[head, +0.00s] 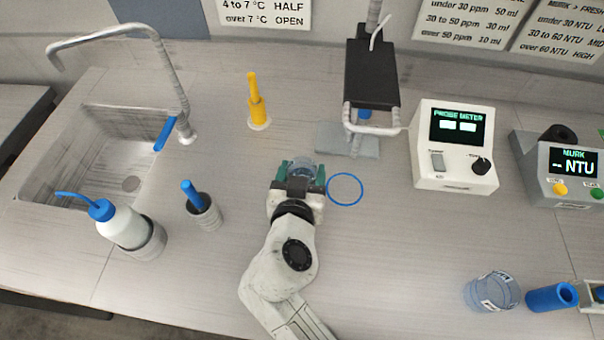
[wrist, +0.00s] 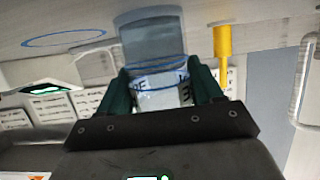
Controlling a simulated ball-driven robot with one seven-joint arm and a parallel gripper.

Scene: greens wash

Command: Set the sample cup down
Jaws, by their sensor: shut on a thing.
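The clear, blue-tinted sample cup (head: 304,165) is held between the green fingers of my gripper (head: 301,172), near the middle of the counter. In the wrist view the cup (wrist: 152,42) sits between both fingers of the gripper (wrist: 162,88), with dark lettering and a blue band on it. The gripper is shut on it. A blue ring marking (head: 345,203) lies on the counter just right of the cup; the wrist view shows it too (wrist: 62,45), apart from the cup. I cannot tell whether the cup's base touches the counter.
Behind are a probe stand (head: 347,143) and a yellow holder (head: 258,115). The probe meter (head: 455,175) stands right. Another clear beaker (head: 490,292) and a blue cylinder (head: 551,297) are front right. A wash bottle (head: 120,226) and sink (head: 75,170) are left. Counter around the ring is clear.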

